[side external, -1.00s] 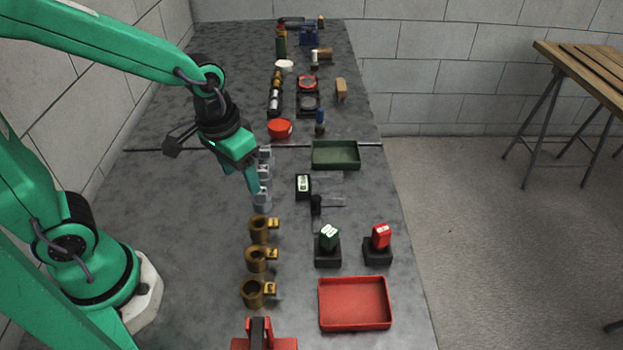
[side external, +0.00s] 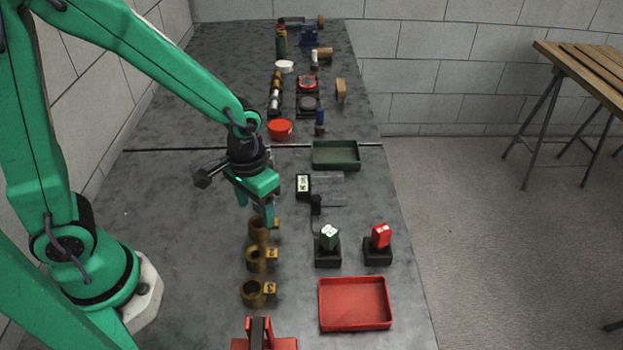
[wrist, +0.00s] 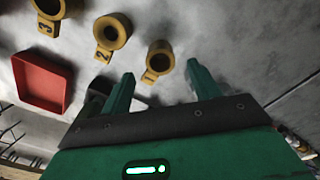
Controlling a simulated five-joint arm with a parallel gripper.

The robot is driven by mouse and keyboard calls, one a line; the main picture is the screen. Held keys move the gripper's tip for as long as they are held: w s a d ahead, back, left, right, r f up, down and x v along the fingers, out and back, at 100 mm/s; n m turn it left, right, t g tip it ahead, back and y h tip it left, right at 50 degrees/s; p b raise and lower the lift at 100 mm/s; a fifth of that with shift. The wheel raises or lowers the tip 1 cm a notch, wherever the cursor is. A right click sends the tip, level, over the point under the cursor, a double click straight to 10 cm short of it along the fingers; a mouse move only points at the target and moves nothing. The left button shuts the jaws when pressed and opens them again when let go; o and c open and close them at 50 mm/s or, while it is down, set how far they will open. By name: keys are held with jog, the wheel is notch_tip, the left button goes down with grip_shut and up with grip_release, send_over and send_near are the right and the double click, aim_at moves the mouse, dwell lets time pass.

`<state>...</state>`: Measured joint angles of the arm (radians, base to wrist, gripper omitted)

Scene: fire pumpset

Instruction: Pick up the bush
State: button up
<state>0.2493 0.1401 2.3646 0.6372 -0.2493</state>
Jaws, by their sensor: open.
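Three brass-coloured ring-shaped bushes stand in a row on the bench, each with a numbered tag. Bush 1 (side external: 257,234) is the farthest, then bush 2 (side external: 256,262) and bush 3 (side external: 252,294). The wrist view shows bush 1 (wrist: 159,57), bush 2 (wrist: 113,31) and bush 3 (wrist: 48,9) with their tags. My gripper (side external: 256,212) is open and empty above bush 1, partly covering it in the side view. In the wrist view my gripper (wrist: 160,73) has bush 1 roughly between its fingertips; I cannot tell the height gap.
A red tray (side external: 355,304) is at the front right, also in the wrist view (wrist: 40,82). Black blocks hold a green piece (side external: 329,237) and a red piece (side external: 381,236). A green tray (side external: 336,155) lies farther back. Bare bench is left of the bushes.

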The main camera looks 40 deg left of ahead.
aim_at(257, 223)
jog(key=shift+f, duration=0.35)
jog(key=shift+f, duration=2.65)
jog(key=c, duration=1.2)
jog(key=shift+c, duration=0.2)
jog(key=shift+r, duration=0.25)
